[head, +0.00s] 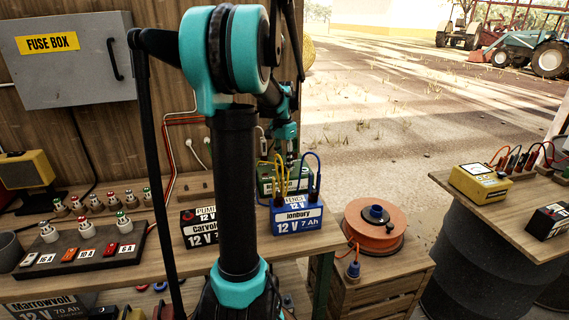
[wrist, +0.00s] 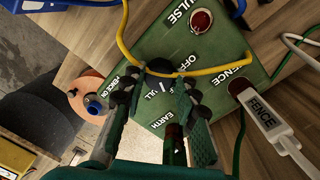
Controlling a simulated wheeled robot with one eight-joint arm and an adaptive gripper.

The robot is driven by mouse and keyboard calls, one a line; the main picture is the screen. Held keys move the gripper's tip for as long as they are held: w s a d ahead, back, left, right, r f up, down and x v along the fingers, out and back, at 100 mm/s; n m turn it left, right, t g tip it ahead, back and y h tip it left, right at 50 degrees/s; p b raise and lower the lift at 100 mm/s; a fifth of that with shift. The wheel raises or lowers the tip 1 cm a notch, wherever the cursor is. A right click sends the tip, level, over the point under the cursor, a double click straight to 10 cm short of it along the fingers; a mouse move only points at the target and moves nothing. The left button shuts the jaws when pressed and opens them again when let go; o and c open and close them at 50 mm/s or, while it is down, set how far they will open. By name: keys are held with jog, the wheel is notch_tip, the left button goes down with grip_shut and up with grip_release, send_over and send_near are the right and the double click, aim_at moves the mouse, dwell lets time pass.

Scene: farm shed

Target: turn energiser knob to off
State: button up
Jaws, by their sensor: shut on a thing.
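The energiser is a green box; its top panel (wrist: 225,70) fills the middle of the wrist view, with printed words such as OFF, FULL, EARTH, FENCE and PULSE. Its dark knob (wrist: 160,68) sits in the middle of the panel. My gripper (wrist: 161,88) is over it, its two fingers on either side, shut on the knob. The fingers hide much of the knob, and I cannot tell which word it points to. In the head view the energiser (head: 266,184) stands behind the blue battery, and my gripper (head: 288,153) reaches down to it from above.
The blue battery (head: 297,219) stands in front of the energiser. An orange reel (head: 374,226) sits on a crate to the right. A fuse box (head: 68,59) hangs at left.

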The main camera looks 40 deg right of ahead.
aim_at(283, 166)
jog(key=n, duration=0.4)
jog(key=shift+n, duration=0.3)
jog(key=n, duration=0.3)
jog(key=shift+n, duration=0.3)
jog(key=n, duration=0.4)
jog(key=shift+h, duration=0.3)
jog(key=shift+n+t, duration=0.3)
jog(key=shift+n, duration=1.9)
jog(key=o, duration=1.2)
jog(key=shift+c, duration=0.2)
notch_tip(283, 166, up, 12)
jog(key=shift+a, duration=0.4)
